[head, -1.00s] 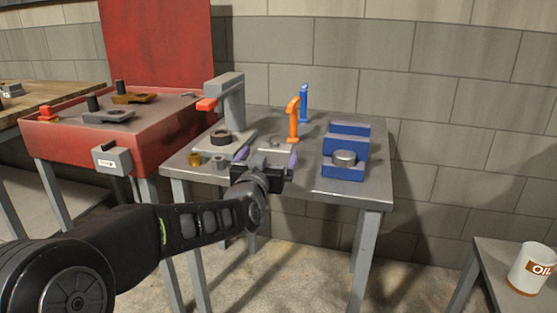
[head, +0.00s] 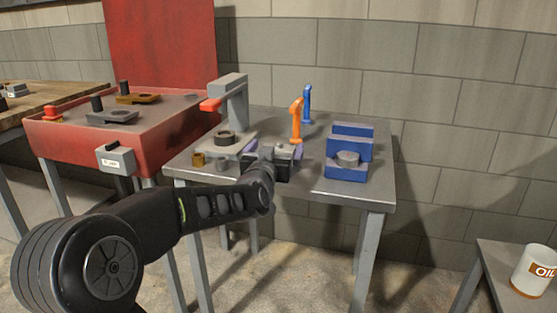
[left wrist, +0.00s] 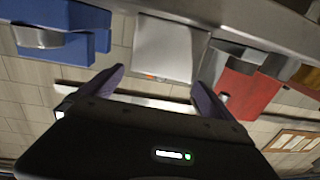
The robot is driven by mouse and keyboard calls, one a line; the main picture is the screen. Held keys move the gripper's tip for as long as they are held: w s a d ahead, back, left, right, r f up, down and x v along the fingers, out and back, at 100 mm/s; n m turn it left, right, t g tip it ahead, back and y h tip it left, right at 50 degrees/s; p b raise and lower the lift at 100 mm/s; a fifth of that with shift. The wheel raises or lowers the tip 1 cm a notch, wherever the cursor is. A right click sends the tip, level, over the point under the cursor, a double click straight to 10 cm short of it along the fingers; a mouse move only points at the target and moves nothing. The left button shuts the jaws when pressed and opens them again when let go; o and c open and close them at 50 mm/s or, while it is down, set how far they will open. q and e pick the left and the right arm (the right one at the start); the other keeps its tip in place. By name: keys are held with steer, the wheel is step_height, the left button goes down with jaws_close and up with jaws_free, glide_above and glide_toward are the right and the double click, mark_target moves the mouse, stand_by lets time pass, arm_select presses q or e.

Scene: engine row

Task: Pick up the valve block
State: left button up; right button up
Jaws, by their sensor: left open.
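A plain grey metal block, which I take for the valve block, (left wrist: 168,45) stands on the table straight ahead of my left gripper in the left wrist view, which is upside down. In the head view only a little of the block (head: 283,148) shows, behind my gripper. My left gripper (head: 272,151) is open, with its purple fingers spread to either side of the block. The fingers also show in the left wrist view (left wrist: 164,72). I cannot tell whether they touch the block. My right gripper is not in view.
A blue stepped block (head: 346,170) with a round metal piece stands to the right on the grey table (head: 378,190). Orange (head: 296,118) and blue (head: 307,103) upright handles stand behind. A grey press (head: 236,100) and small brass cylinder (head: 198,159) are left.

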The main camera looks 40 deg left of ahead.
mark_target(277, 145)
arm_select(q)
steer(key=shift+x, duration=1.55)
steer(key=c, duration=1.9)
steer(key=shift+r, duration=0.1)
steer(key=shift+c, duration=0.5)
step_height(277, 145, up, 10)
steer(key=p, duration=0.4)
